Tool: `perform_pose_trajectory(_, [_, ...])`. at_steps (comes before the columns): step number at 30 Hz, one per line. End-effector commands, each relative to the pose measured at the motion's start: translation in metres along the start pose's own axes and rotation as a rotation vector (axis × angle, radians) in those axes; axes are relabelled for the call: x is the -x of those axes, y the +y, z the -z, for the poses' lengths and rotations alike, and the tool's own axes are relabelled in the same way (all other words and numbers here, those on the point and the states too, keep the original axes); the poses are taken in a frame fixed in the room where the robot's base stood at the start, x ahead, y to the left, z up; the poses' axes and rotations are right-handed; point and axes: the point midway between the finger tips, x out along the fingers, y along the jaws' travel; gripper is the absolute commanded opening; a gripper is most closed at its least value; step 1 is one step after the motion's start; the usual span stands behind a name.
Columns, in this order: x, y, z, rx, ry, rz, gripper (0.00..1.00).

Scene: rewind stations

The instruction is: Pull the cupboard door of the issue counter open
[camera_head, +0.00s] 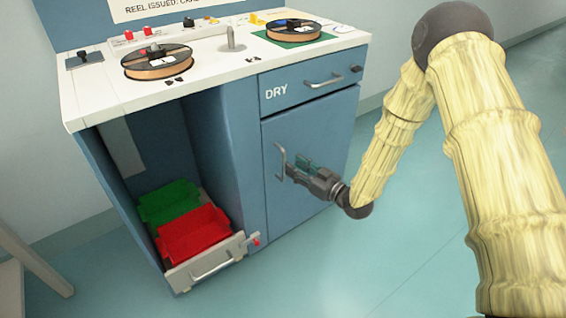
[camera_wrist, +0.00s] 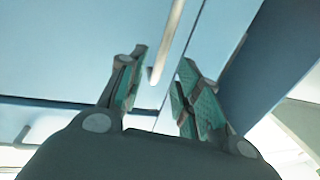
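The issue counter (camera_head: 226,130) is a blue cabinet with a white top. Its cupboard door (camera_head: 325,140) is under the drawer marked DRY and looks shut. A vertical metal bar handle (camera_head: 282,160) is near the door's left edge. My gripper (camera_head: 296,166) is at this handle. In the wrist view, the handle (camera_wrist: 166,50) runs between the two green-padded fingers of my gripper (camera_wrist: 162,62). The fingers are spread, with a gap on each side of the bar in the picture. I cannot tell how deep the bar sits between them.
The DRY drawer (camera_head: 310,86) above is shut. An open bay at left holds a pull-out tray (camera_head: 212,262) with a red bin (camera_head: 193,234) and a green bin (camera_head: 168,201). Two reels (camera_head: 157,60) lie on top. The floor (camera_head: 330,270) before the door is clear.

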Motion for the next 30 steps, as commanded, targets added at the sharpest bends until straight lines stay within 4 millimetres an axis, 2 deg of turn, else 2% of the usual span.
perform_pose_trajectory(3, [-0.020, 0.000, -0.002, 0.001, 0.001, 0.002, 0.34])
perform_pose_trajectory(10, [-0.047, 0.000, -0.001, 0.001, 0.001, 0.000, 0.34])
perform_pose_trajectory(15, [-0.055, 0.001, 0.000, -0.001, 0.001, -0.002, 0.34])
perform_pose_trajectory(24, [-0.058, 0.001, 0.000, -0.001, 0.000, -0.001, 0.34])
perform_pose_trajectory(26, [-0.058, 0.000, 0.000, -0.001, 0.000, -0.001, 0.24])
perform_pose_trajectory(30, [-0.058, 0.000, 0.000, -0.001, 0.000, -0.001, 0.00])
